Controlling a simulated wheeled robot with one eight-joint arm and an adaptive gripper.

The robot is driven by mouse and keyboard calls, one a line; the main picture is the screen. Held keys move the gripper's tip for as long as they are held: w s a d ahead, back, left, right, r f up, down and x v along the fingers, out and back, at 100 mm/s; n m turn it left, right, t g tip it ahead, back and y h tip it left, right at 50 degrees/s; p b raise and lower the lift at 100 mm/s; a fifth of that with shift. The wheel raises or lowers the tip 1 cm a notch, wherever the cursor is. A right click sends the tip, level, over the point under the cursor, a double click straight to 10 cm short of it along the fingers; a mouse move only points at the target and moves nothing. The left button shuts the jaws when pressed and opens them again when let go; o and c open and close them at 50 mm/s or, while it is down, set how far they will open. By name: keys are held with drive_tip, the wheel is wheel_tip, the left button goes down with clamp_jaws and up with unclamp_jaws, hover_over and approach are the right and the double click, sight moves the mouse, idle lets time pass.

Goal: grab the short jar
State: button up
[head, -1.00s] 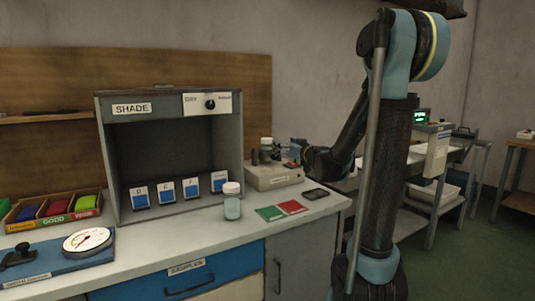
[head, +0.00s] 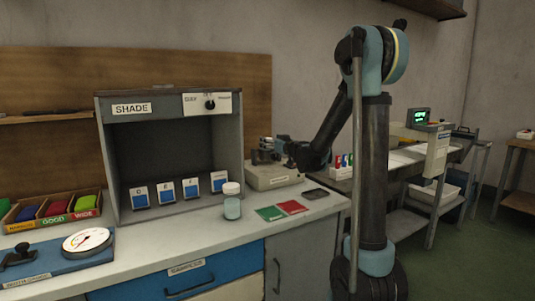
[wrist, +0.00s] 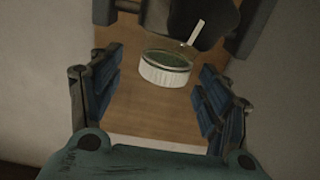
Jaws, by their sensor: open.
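My gripper (head: 266,150) is over the grey box-shaped device right of the shade cabinet, its fingers pointing left. In the wrist view my gripper (wrist: 160,95) is open, with dark blue padded fingers apart on both sides. A jar (wrist: 167,68) with a ribbed white lid and greenish contents shows between and beyond the fingers, lid lower in the picture; I see no finger touching it. In the head view that jar is not clearly seen. Another jar (head: 232,203), white-lidded with pale blue-green contents, stands upright on the bench in front of the cabinet.
The grey device (head: 272,175) sits under my gripper. The shade cabinet (head: 172,150) holds several blue-and-white cards. Green (head: 271,213) and red (head: 292,207) cards and a dark flat item (head: 315,194) lie on the bench. A dial gauge (head: 87,240) is at left.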

drive_tip(key=x, duration=0.3)
drive_tip(key=shift+w+a+f, duration=0.1)
drive_tip(key=shift+w+a, duration=0.05)
drive_tip(key=shift+a, duration=0.15)
drive_tip(key=c, duration=1.6)
drive_tip(key=shift+c, duration=0.2)
